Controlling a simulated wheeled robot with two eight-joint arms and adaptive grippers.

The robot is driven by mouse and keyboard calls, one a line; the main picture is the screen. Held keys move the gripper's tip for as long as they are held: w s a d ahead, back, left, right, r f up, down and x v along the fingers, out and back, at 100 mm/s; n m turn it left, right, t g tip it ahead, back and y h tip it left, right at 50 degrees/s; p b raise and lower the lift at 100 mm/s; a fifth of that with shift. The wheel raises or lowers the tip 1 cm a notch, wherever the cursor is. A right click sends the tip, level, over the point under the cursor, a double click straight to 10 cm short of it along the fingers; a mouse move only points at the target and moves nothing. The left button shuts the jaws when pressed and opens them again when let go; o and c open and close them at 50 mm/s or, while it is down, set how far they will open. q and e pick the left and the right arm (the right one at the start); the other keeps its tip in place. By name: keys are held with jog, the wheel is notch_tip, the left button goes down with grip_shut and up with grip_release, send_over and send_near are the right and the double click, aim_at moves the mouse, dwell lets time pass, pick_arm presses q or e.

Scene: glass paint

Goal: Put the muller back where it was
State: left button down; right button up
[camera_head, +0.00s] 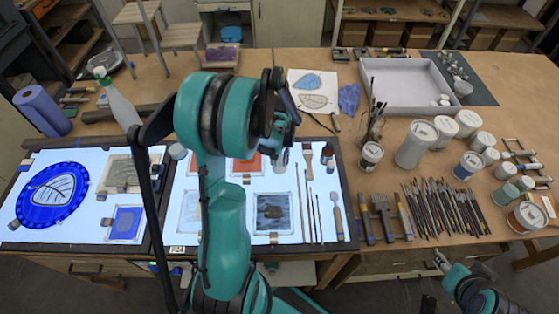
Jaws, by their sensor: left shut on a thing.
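My left arm rises through the middle of the head view and bends down at its wrist. Its dark left gripper (282,133) hangs over the light table, shut on a small pale, glassy thing (280,158) that may be the muller. The wrist and fingers hide most of it, so I cannot tell its full shape or whether it touches the surface. My right arm shows at the bottom right, and its end (441,262) is too small to read.
The lit light table (330,228) bears glass panels, a blue round panel (50,196) and brushes. To the right are jars (415,146), many brushes (446,207) and a grey tray (409,80). Bare wood (330,75) shows at the back.

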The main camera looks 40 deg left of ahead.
pick_arm(q)
jog(key=shift+f, duration=0.1)
jog(key=c, duration=1.3)
grip_release()
notch_tip(320, 180, up, 12)
jog(key=shift+r, duration=0.1)
jog(key=shift+d, duration=0.1)
jog(key=shift+s+d+f+b, duration=0.1)
jog(key=shift+d+f+b, duration=0.1)
jog(key=shift+d+b, duration=0.15)
jog(key=s+d+f+m+t+b, duration=0.2)
jog(key=d+f+b, duration=0.1)
jog(key=d, duration=0.3)
jog(key=s+d+f+m+t+b, duration=0.2)
jog(key=s+d+f+m+b, duration=0.1)
jog(key=d+b, duration=0.2)
jog(key=s+d+f+m+t+b, duration=0.3)
jog(key=d+b, duration=0.1)
jog(key=d, duration=0.3)
jog(key=shift+b, duration=0.4)
